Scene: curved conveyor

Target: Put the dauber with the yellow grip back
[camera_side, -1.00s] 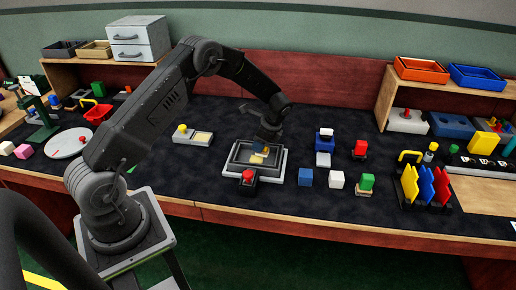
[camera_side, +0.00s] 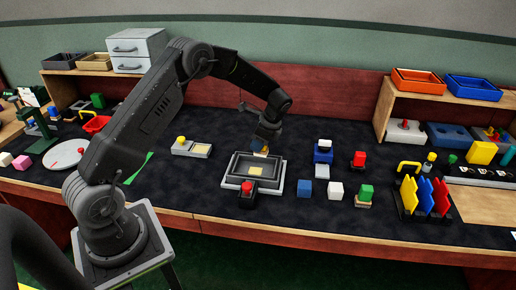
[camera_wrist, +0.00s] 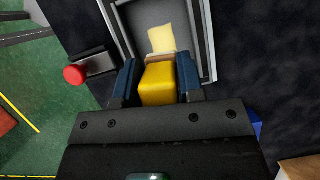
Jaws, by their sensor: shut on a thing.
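My gripper (camera_side: 264,144) is above the back of a dark tray (camera_side: 231,180) with a pale rim. In the wrist view my gripper (camera_wrist: 157,82) has its blue fingers shut on the dauber's yellow grip (camera_wrist: 158,86). A tan strip of the dauber shows at the grip's far end; its underside is hidden. The tray (camera_wrist: 208,45) lies beyond the fingers there, with a pale yellow patch (camera_wrist: 161,38) on its floor. A grey holder (camera_side: 180,150) with a yellow knob and a pale yellow pad (camera_side: 201,148) stands left of the tray.
A red button (camera_side: 247,187) sits at the tray's front. Dark table between holder and tray is clear.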

